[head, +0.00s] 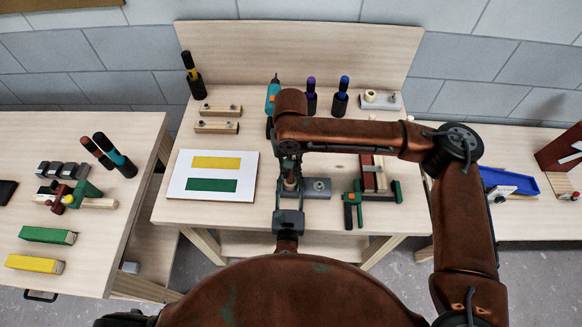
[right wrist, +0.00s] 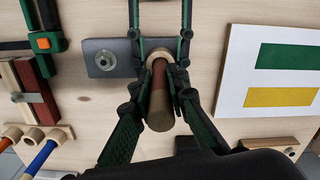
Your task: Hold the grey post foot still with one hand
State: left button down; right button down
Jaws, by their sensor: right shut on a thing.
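The grey post foot (head: 325,190) lies flat near the front of the middle table, with a round bolt on its exposed end. The right wrist view shows its plate (right wrist: 100,69) too. A round brown post (right wrist: 158,82) stands at the foot's other end. My right gripper (head: 290,177) comes from above, and its fingers are closed on the post. My left gripper (head: 288,208) reaches in from the near side. In the right wrist view its fingers (right wrist: 160,32) are spread either side of the post, beside the foot; contact with the foot is hidden.
A white card (head: 217,174) with yellow and green bars lies to the left. A green clamp (head: 376,197) and red and wooden battens (head: 372,172) lie to the right. Side tables hold more battens and a blue tray (head: 509,181).

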jog(key=shift+f, duration=0.4)
jog(key=c, duration=1.8)
grip_release()
notch_tip(320, 180, up, 12)
pick_arm(q)
jog(key=c, duration=1.3)
grip_release()
